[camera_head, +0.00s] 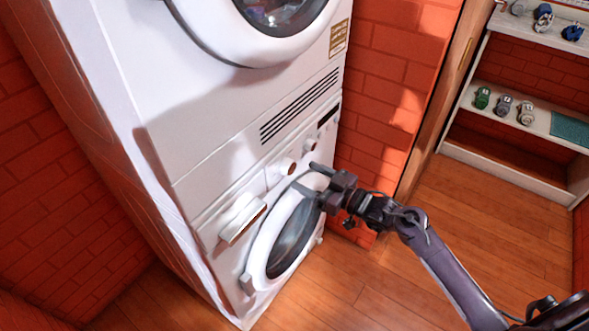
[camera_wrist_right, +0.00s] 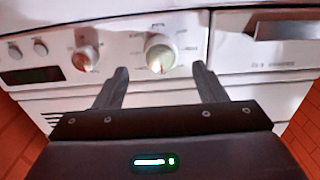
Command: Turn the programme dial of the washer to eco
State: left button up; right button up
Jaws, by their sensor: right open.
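The washer (camera_head: 215,262) is the lower white machine of a stack. Its large round programme dial (camera_head: 288,167) sits on the control panel, beside the drawer. My right gripper (camera_head: 309,180) is open in front of the panel. In the wrist view its fingertips (camera_wrist_right: 160,69) stand apart on either side of the dial, with nothing between them. My left gripper is out of view.
A smaller knob (camera_wrist_right: 86,60), buttons (camera_wrist_right: 27,49) and a dark display (camera_wrist_right: 33,76) share the panel. The detergent drawer (camera_head: 242,220) and round door (camera_head: 290,240) are close by. A shelf (camera_head: 545,122) stands right; wooden floor (camera_head: 480,230) lies clear between.

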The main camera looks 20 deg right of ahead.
aim_at(292, 169)
jog(key=shift+x, duration=2.15)
jog(key=c, duration=1)
jog(key=shift+o, duration=0.2)
